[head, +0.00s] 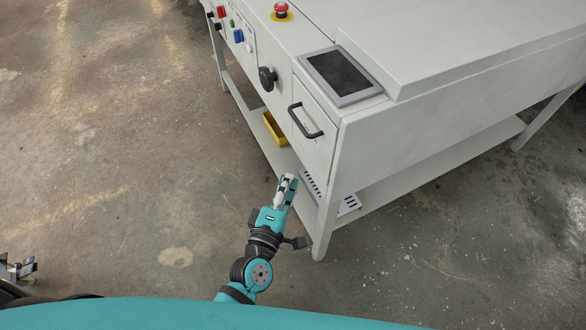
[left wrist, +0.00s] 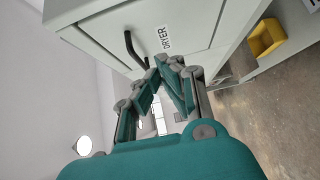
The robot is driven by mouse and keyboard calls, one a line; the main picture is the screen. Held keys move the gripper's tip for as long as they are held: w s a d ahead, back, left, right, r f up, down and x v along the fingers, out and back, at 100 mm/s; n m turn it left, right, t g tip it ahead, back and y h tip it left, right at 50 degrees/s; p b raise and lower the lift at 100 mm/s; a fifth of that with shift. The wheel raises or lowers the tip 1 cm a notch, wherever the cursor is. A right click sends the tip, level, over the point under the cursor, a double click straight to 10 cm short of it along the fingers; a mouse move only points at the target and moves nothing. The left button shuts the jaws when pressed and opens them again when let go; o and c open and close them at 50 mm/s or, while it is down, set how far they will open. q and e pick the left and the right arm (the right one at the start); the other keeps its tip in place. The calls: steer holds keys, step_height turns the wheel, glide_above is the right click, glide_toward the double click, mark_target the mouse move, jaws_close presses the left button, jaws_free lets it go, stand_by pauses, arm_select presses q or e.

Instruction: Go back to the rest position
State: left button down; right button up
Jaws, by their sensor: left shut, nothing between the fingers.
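My left gripper (head: 286,180) is in front of the plate processor (head: 450,115), near its front corner and below the dark handle (head: 304,121) of the small door. Its fingers are together with nothing between them. In the left wrist view the closed fingertips (left wrist: 163,66) meet just below the handle (left wrist: 134,48) and the door (left wrist: 190,25) marked "DRYER". The door looks shut. I cannot tell whether the fingertips touch it.
A yellow bin (head: 275,129) stands on the lower shelf, and it also shows in the left wrist view (left wrist: 266,38). A perforated white tray (head: 348,204) is low under the machine. A screen (head: 340,73) and a red stop button (head: 281,9) are on top.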

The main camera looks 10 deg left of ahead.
arm_select(q)
steer(key=s+a+f+m+g, duration=0.25)
steer(key=s+f+m, duration=0.2)
steer(key=f, duration=0.65)
steer(key=s+a+f+m+g, duration=0.1)
steer(key=s+f+m+g, duration=0.3)
steer(key=f, duration=0.7)
steer(key=s+a+f+m+g, duration=0.1)
steer(key=s+f+m+g, duration=0.2)
steer(key=s+f, duration=0.5)
steer(key=s+a+f+m+g+y, duration=0.1)
steer(key=s+a+f+m+g, duration=0.2)
steer(key=s+a+f, duration=0.3)
steer(key=s+a+f+m+g+y, duration=0.2)
steer(key=s+a+f+m+g, duration=0.2)
steer(key=s+f, duration=0.6)
steer(key=s+a, duration=0.2)
steer(key=s, duration=0.2)
steer(key=shift+s+a+f, duration=0.25)
steer(key=shift+s+f, duration=0.1)
steer(key=shift+f, duration=0.05)
steer(key=shift+w, duration=0.1)
